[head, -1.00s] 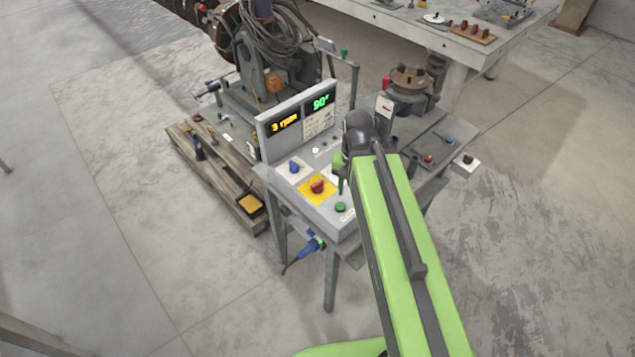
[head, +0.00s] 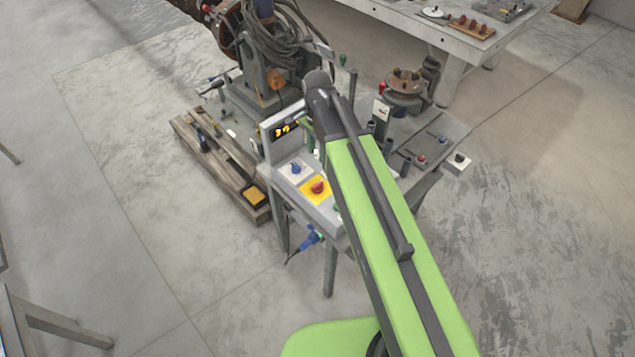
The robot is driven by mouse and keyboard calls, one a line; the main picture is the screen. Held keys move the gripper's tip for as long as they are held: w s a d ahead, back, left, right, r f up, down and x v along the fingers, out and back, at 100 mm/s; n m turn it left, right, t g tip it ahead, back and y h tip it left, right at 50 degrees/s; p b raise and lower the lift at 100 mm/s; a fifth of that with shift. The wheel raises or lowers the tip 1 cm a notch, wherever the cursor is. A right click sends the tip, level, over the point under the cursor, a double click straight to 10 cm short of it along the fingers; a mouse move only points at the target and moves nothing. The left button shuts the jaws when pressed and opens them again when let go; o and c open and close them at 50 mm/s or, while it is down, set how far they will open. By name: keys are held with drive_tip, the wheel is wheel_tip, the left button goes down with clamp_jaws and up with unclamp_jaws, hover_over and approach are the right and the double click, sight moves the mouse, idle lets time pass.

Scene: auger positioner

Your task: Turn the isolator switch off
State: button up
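A red rotary knob on a yellow plate (head: 317,188), which looks like the isolator switch, sits on the sloped top of a grey control console (head: 328,213). Its exact setting is too small to read. My arm reaches over the console from the lower right. Its dark wrist is in front of the console's display panel, above and beyond the red knob. Only a sliver of my gripper (head: 309,136) shows below the wrist; its fingertips are hidden, and it appears apart from the red knob.
A blue knob on a white plate (head: 296,169) is next to the red knob. A wooden pallet (head: 222,166) lies left of the console. A machine with coiled cable (head: 268,50) stands behind.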

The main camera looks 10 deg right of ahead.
sight(318, 184)
wheel_tip(318, 184, down, 16)
drive_tip(key=b, duration=1.5)
drive_tip(key=shift+f, duration=0.2)
drive_tip(key=shift+r, duration=0.1)
drive_tip(key=shift+c, duration=0.2)
clamp_jaws()
